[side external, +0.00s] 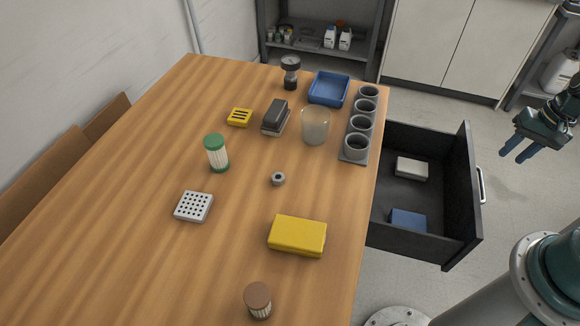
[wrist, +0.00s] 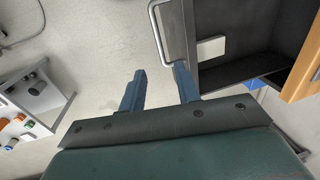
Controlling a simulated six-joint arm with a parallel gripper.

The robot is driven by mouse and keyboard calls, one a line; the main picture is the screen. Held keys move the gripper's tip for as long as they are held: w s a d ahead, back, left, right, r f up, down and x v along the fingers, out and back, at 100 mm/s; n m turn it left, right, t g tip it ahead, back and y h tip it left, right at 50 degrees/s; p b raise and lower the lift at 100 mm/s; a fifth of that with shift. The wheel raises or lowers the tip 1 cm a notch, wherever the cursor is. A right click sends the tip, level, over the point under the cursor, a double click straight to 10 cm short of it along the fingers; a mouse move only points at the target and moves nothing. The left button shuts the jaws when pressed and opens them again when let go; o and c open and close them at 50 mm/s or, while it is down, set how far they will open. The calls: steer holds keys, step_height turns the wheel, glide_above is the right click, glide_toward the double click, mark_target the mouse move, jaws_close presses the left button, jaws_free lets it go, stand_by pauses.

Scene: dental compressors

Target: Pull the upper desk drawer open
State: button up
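The desk drawer (side external: 455,200) stands pulled well out from the right side of the wooden desk (side external: 130,150), its dark inside exposed. I cannot tell from these views whether another drawer lies below. Its pale bar handle (side external: 482,185) is on the outer front; it also shows in the wrist view (wrist: 157,36). My gripper (side external: 513,156) is beyond the drawer front, up and right of the handle in the side view, apart from it. In the wrist view, its two blue fingers (wrist: 160,70) are spread with nothing between them; the right fingertip overlaps the handle's lower end in the picture.
A white box (side external: 411,168) and a blue box (side external: 407,221) lie in the drawer. On the desk near that edge are a grey cup rack (side external: 345,158), a glass beaker (side external: 315,126) and a yellow box (side external: 297,235). Floor is clear beyond the drawer front.

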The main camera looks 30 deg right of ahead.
steer(key=shift+s+d+r, duration=0.1)
steer(key=shift+r, duration=0.7)
steer(key=shift+s+d+r, duration=0.1)
steer(key=shift+r, duration=0.7)
steer(key=w+a+r+n+t+h, duration=0.1)
steer(key=w+a+r+n+h, duration=0.2)
steer(key=a+r, duration=0.85)
steer(key=s+a+r+n+t+y, duration=0.1)
steer(key=s+a+r+n+t, duration=0.2)
steer(key=s+a+r+n, duration=0.3)
steer(key=s+a+r, duration=0.2)
steer(key=a+r, duration=0.2)
steer(key=r, duration=0.1)
steer(key=shift+s+a, duration=0.3)
steer(key=shift+a, duration=0.05)
